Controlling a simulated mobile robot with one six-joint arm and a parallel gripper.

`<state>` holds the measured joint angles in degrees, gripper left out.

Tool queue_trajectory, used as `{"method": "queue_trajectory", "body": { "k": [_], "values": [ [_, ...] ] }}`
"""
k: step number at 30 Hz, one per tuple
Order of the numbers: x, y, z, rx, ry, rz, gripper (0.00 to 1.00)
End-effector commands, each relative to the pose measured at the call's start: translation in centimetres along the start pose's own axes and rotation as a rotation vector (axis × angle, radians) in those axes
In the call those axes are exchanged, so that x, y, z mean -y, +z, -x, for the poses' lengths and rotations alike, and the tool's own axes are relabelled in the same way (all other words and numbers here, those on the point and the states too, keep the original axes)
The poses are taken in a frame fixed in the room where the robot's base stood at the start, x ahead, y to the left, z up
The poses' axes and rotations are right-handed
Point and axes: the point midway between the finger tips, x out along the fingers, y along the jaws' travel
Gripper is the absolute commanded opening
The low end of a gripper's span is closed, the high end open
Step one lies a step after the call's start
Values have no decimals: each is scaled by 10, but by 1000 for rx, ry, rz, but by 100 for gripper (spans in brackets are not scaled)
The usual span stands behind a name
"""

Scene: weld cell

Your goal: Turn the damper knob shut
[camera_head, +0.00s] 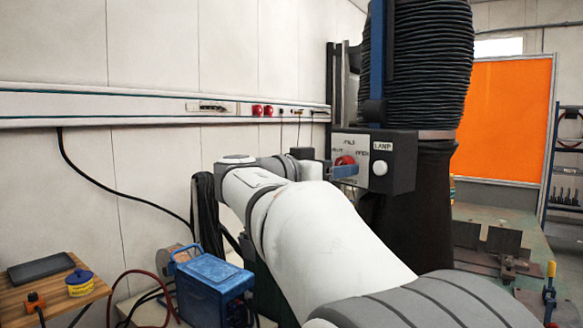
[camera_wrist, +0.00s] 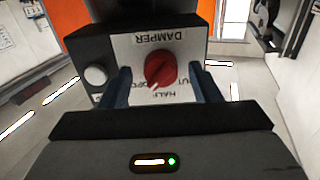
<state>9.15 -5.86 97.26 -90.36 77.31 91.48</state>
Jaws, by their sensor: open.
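The damper knob (camera_wrist: 160,69) is red and round. It sits on a white plate (camera_wrist: 187,44) marked DAMPER, OPEN, HALF and SHUT, upside down in the wrist view. Its white mark seems to point between OPEN and HALF. In the head view the knob (camera_head: 344,160) shows partly behind a blue finger. My gripper (camera_wrist: 161,78) is open, with one blue finger on each side of the knob. I see gaps between the fingers and the knob, so it is not gripped. My gripper (camera_head: 343,171) also shows in the head view at the box's front.
The dark control box (camera_head: 403,162) carries a white LAMP button (camera_head: 380,168) beside the knob plate. A black ribbed hose (camera_head: 418,65) rises behind it. A blue welding unit (camera_head: 210,285) and a wooden stand (camera_head: 50,295) are at lower left. A bench (camera_head: 500,225) stands at right.

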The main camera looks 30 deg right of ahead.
Motion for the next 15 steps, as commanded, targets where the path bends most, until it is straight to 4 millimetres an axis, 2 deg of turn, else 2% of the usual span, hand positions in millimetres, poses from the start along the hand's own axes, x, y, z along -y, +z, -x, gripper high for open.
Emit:
{"method": "queue_trajectory", "body": {
  "k": [3,11,15],
  "values": [
    [0,0,-6,0,0,0,57],
    [0,0,-6,0,-1,0,57],
    [0,0,-6,1,-2,1,45]
  ]
}}
